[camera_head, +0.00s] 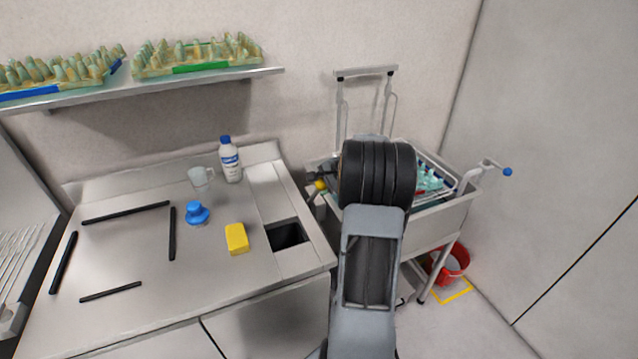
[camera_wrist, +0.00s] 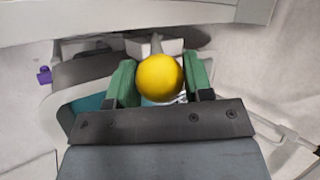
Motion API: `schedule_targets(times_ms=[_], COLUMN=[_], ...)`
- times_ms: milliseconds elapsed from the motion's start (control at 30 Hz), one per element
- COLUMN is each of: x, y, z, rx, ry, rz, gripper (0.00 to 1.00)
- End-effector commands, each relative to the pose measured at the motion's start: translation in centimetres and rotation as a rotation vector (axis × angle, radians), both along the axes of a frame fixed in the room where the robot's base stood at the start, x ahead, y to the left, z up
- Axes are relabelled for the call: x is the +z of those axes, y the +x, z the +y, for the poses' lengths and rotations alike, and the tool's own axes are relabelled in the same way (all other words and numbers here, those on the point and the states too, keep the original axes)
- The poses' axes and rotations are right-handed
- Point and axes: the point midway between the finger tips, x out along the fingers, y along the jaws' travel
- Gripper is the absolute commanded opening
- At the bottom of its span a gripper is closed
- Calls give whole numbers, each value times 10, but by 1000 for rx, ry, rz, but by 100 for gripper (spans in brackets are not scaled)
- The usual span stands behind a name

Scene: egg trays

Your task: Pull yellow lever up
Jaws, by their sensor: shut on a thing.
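The yellow lever's round knob (camera_wrist: 160,78) sits between the two green fingers of my gripper (camera_wrist: 161,85) in the wrist view. The gripper is shut on it. A pale stem shows just above the knob and runs into a light grey part. In the head view the yellow knob (camera_head: 321,185) shows at the left side of the metal sink unit (camera_head: 440,222). My black and grey arm stands in front of the unit and hides much of it. The fingertips are hard to make out in the head view.
A steel worktop (camera_head: 140,255) on the left holds a yellow sponge (camera_head: 236,239), a blue-capped bottle (camera_head: 229,160), a blue knob-like object (camera_head: 197,213) and black bars. A red bucket (camera_head: 462,258) stands on the floor.

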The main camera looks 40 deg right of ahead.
Motion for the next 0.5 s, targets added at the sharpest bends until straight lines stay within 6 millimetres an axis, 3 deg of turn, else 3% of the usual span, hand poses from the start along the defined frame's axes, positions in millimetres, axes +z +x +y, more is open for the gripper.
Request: schedule_targets(times_ms=[33,500], x=[9,15], y=[5,22], z=[-3,-8], rx=[-4,-4], ry=[-6,-9], rz=[-7,-11], gripper=[4,4])
